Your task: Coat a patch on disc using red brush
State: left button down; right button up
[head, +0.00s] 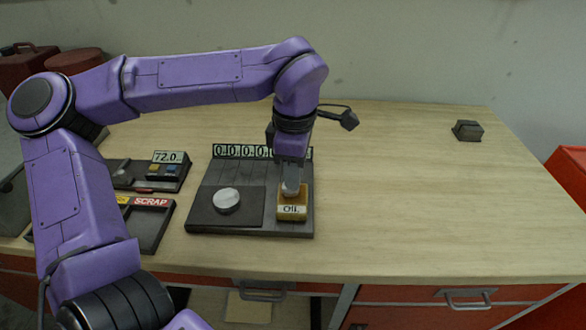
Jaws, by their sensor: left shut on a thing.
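A pale silvery disc (227,200) lies on the left part of a dark fixture board (250,229). A yellow container (292,207) with an "OIL" label stands on the right part of that board. My left gripper (291,190) points down at the top of this container, to the right of the disc. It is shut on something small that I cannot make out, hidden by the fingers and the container. No red brush can be made out. My right gripper is not in view.
A strip of number tiles (240,151) stands along the board's back edge. A "72.0" display device (168,164) and a "SCRAP" tray (153,222) are to the left. A small dark block (467,130) sits at the back right. The table's right half is mostly clear.

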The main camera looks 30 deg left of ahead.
pick_arm(q)
jog(key=shift+f, duration=0.45)
jog(key=shift+f, duration=0.1)
dwell(1.8)
notch_tip(320, 180, up, 7)
jog(key=p, duration=0.8)
dwell(0.6)
